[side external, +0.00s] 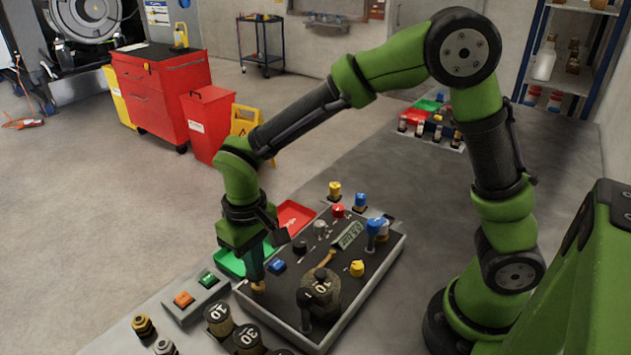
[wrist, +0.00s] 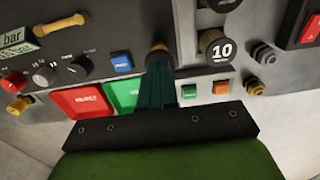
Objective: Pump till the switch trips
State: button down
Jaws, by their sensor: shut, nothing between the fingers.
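A dark-topped control box (side external: 375,275) stands at the middle of the side view. It carries a pressure display (side external: 348,235) marked bar, which also shows in the wrist view (wrist: 30,35); I cannot read its digits surely. A brass lever (wrist: 60,23) lies beside the display. A dark round piece marked 10 (side external: 320,290) sits on the box. My gripper (side external: 258,278) is shut and empty, pointing down at the box's near-left corner. Its fingertips (wrist: 160,72) are right at a brass-topped knob (wrist: 158,50), and I cannot tell whether they touch it. Which part is the switch is unclear.
Blue (side external: 277,266), yellow (side external: 357,268) and red (side external: 338,210) controls crowd the box. A small box with green and orange buttons (side external: 196,298) and dark weights (side external: 248,338) stand at the front left.

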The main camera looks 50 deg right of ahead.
jog(key=shift+f, duration=0.95)
jog(key=shift+r, duration=3.1)
notch_tip(320, 180, up, 4)
jog(key=shift+f, duration=3.2)
jog(key=shift+f, duration=1.85)
jog(key=shift+r, duration=1.65)
jog(key=shift+f, duration=0.1)
